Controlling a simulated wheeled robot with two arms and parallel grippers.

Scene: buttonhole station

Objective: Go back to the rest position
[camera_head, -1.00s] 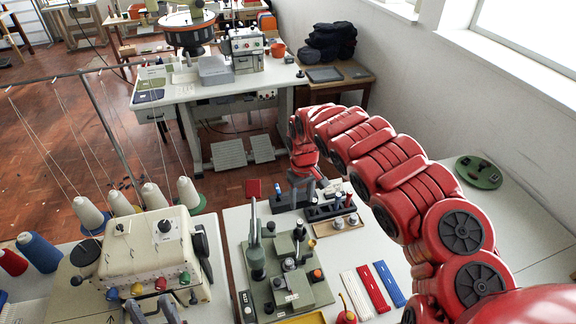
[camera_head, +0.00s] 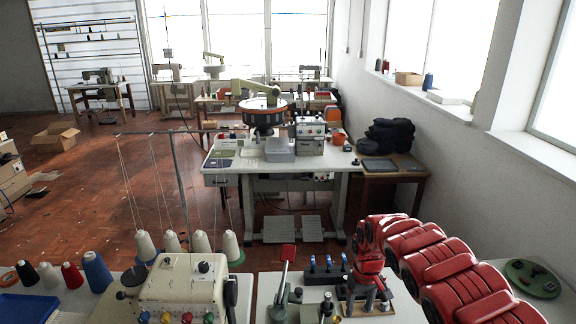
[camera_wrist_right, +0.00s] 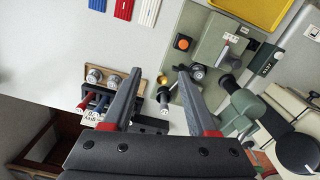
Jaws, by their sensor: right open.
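My right arm comes in from the lower right of the head view, red and segmented. It bends down to my right gripper (camera_head: 367,298), which is partly hidden by the arm and hangs over the front table. In the right wrist view the two grey fingers of my right gripper (camera_wrist_right: 158,75) stand apart with nothing between them. Below and beyond them are the green buttonhole fixture (camera_wrist_right: 207,45) and a small rack of tools (camera_wrist_right: 97,103). My left gripper does not show in either current view.
A cream sewing machine (camera_head: 180,283) with thread cones (camera_head: 230,246) stands left of my right arm. A white sewing table (camera_head: 290,163) stands further back. A wall with windows (camera_head: 455,40) runs along the right. Open floor (camera_head: 90,190) lies to the left.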

